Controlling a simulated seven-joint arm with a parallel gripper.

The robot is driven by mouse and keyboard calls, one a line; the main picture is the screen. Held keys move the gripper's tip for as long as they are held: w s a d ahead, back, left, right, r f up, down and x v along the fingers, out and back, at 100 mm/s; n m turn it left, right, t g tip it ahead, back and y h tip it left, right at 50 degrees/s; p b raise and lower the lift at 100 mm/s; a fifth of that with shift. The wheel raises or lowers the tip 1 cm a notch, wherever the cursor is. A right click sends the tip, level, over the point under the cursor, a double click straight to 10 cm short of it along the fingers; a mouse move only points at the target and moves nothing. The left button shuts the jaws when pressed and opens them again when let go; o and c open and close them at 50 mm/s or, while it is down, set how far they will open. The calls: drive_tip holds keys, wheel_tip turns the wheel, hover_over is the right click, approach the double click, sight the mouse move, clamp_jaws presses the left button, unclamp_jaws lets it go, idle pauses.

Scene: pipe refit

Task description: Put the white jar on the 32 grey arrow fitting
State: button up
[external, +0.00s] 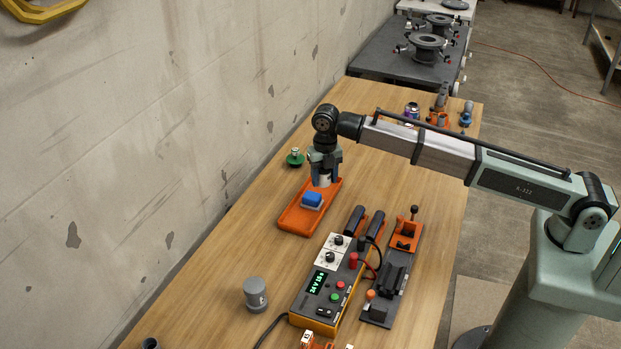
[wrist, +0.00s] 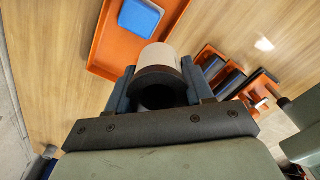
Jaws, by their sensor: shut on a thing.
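My gripper (external: 324,172) is shut on the white jar (external: 323,181), above the far end of the orange tray. In the wrist view, the jar (wrist: 160,56) is a pale cylinder with a dark ring at its near end, between the two fingers of my gripper (wrist: 161,85). A grey capped cylinder (external: 256,294) with a small dark mark stands upright on the table at the lower left, well away from my gripper. I cannot read whether its mark is an arrow or 32. Another grey round piece (external: 150,343) is cut off at the bottom edge.
The orange tray (external: 290,222) holds a blue-topped block (external: 312,199). A yellow power unit (external: 322,300) with cables and a dark clamp rail (external: 381,310) stand to the right of the grey cylinder. A green piece (external: 295,158) is near the wall. The table left of the power unit is mostly clear.

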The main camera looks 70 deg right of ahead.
drive_tip(key=s+a+r+n, duration=0.1)
drive_tip(key=a+r+n, duration=0.15)
drive_tip(key=a, duration=1.55)
drive_tip(key=s+a+r+n, duration=0.1)
drive_tip(key=a+r+n, duration=0.15)
drive_tip(key=a, duration=1.45)
wheel_tip(320, 180, up, 2)
drive_tip(key=r+m, duration=0.1)
drive_tip(key=m, duration=0.5)
hover_over(254, 287)
drive_tip(key=shift+f, duration=5.05)
drive_tip(key=shift+f, duration=0.15)
drive_tip(key=o, duration=1.1)
drive_tip(key=shift+c, duration=0.2)
